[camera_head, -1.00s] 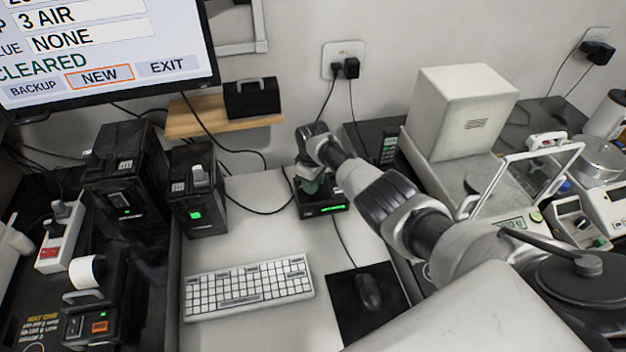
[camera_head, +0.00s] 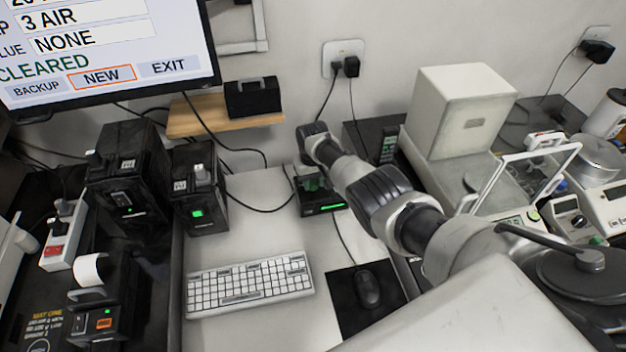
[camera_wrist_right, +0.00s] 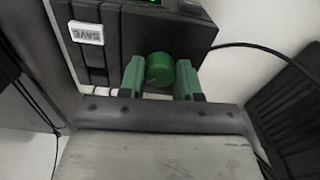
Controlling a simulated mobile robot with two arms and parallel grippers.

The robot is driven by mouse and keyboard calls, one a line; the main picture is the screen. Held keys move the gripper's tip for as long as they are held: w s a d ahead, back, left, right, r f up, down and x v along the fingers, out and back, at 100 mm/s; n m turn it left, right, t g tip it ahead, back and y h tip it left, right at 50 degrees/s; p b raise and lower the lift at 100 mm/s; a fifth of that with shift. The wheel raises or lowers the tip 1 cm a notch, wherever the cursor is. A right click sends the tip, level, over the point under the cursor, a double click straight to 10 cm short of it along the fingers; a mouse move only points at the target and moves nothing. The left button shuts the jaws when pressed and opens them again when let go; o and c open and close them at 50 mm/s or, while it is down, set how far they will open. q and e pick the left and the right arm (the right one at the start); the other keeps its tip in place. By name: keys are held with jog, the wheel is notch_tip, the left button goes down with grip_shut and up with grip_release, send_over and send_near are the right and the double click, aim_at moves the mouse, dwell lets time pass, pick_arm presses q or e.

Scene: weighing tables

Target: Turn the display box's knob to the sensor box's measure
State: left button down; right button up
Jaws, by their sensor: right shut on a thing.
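The display box (camera_head: 322,207) is a small black box with a lit green display, standing behind the keyboard. In the right wrist view, its dark face (camera_wrist_right: 120,45) has a white SAVE button (camera_wrist_right: 86,32) and a round green knob (camera_wrist_right: 160,68). My right gripper (camera_wrist_right: 160,78) has its green-padded fingers on both sides of the knob and is shut on it. In the head view, the right gripper (camera_head: 312,183) is partly hidden by its own wrist. I cannot tell which box is the sensor box. My left gripper is not in view.
Two black boxes (camera_head: 127,180) (camera_head: 198,192) with green lights stand at left. A white keyboard (camera_head: 249,285) and a mouse (camera_head: 367,289) lie in front. A balance (camera_head: 465,115) stands at right, near my right arm. A monitor (camera_head: 105,50) hangs at upper left.

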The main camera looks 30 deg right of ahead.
aim_at(313, 182)
dwell(0.3)
jog(key=o, duration=0.9)
jog(key=shift+o, duration=0.2)
jog(key=shift+r, duration=0.1)
jog(key=shift+r, duration=0.3)
notch_tip(313, 182, up, 9)
jog(key=p, duration=0.2)
jog(key=shift+f+p, duration=0.2)
jog(key=shift+p, duration=0.15)
jog(key=shift+r, duration=0.75)
